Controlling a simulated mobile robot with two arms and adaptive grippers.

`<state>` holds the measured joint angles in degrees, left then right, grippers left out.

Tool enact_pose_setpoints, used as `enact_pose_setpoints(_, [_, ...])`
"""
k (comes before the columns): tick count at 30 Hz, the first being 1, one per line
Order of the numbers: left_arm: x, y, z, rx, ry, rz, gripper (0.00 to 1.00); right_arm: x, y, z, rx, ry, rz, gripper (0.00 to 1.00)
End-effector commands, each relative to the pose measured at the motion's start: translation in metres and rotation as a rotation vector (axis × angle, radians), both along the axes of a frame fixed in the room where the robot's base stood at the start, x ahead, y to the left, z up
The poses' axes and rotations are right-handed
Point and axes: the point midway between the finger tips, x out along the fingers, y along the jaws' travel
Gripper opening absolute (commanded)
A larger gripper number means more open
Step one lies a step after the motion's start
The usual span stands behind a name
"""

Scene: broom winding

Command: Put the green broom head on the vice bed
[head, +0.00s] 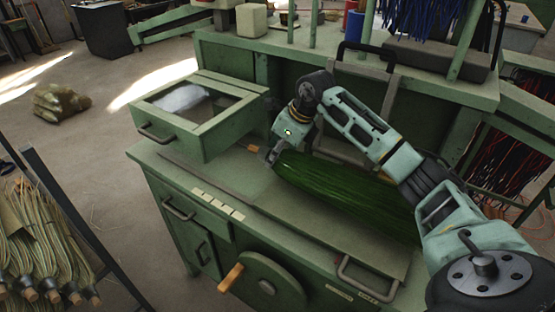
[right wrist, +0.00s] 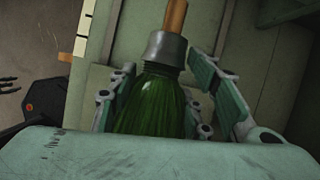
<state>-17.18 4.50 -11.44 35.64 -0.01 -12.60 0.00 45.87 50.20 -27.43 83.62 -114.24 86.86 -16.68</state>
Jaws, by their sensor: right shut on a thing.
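The green broom head (head: 345,195) lies lengthwise over the green workbench, its bristles running to the lower right under my right arm. In the right wrist view its dark green bristles (right wrist: 152,108), grey collar (right wrist: 165,52) and brown wooden stub (right wrist: 175,16) show. My right gripper (head: 270,155) is shut on the broom head near the collar, with a finger on each side of it in the right wrist view (right wrist: 165,88). A long flat plate on the bench top (head: 250,203), apparently the vice bed, is beneath it. I cannot tell whether they touch. My left gripper is out of view.
An open drawer-like box (head: 205,125) stands at the bench's back left. A wheel with a wooden handle (head: 262,285) is on the bench front. A raised shelf (head: 420,82) with posts and blue bristles (head: 432,15) borders the back. Bundled brooms (head: 40,245) stand at far left.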

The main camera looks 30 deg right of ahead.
Motion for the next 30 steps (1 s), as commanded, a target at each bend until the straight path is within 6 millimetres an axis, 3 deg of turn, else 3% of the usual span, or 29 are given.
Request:
enact_pose_setpoints(6, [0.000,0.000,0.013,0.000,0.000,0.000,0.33,-0.001,0.000,-0.029,0.000,0.004,0.000,0.08])
enact_pose_setpoints(14, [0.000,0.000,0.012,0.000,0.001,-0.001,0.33,0.000,0.000,-0.034,0.001,-0.001,0.000,0.08])
enact_pose_setpoints(15, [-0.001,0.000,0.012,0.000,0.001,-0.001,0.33,0.000,0.000,-0.035,0.000,0.000,0.000,0.48])
enact_pose_setpoints(21, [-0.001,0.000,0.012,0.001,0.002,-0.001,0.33,-0.001,0.000,-0.035,0.000,0.001,0.000,0.66])
enact_pose_setpoints(30, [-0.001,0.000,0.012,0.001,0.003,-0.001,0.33,-0.001,-0.001,-0.034,-0.001,0.001,0.000,0.66])
